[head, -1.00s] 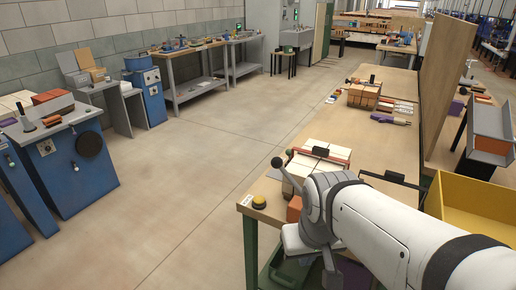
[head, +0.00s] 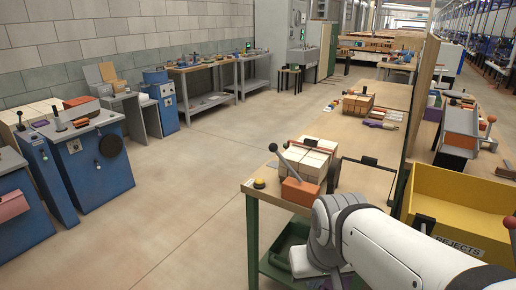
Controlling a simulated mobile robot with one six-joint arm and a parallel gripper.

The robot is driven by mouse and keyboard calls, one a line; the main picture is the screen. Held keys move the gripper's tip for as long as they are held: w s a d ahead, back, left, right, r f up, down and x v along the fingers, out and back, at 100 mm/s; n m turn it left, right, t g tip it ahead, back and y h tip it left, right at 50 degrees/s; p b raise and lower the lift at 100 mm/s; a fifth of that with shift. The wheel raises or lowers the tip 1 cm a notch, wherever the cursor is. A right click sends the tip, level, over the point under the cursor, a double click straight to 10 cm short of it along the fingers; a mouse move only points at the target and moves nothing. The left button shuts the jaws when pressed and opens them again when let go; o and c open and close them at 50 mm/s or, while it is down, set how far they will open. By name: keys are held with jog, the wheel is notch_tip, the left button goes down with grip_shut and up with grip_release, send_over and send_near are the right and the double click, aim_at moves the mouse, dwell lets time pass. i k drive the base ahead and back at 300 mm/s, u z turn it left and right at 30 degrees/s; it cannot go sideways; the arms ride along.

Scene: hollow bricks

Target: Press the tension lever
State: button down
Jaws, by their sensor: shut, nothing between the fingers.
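A grey lever (head: 285,161) with a dark ball end leans up and left at the front left of the near workbench (head: 385,184). It stands beside a block of pale bricks (head: 308,163) with an orange-red bar across the top. I take this to be the tension lever. An orange brick (head: 299,192) is in front of the block. My white arm enters from the lower right and bends down in front of the bench. Its end is below the bench top, apart from the lever. My gripper's fingers are hidden or out of frame.
A yellow button (head: 259,184) is at the bench's front left corner. A black frame (head: 363,178) stands right of the bricks. A yellow REJECTS bin (head: 462,205) is close on the right. A green crate (head: 290,240) sits below the bench.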

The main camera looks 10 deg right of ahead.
aim_at(273, 147)
jog(key=z, duration=0.15)
jog(key=i, duration=0.9)
jog(key=u, duration=0.05)
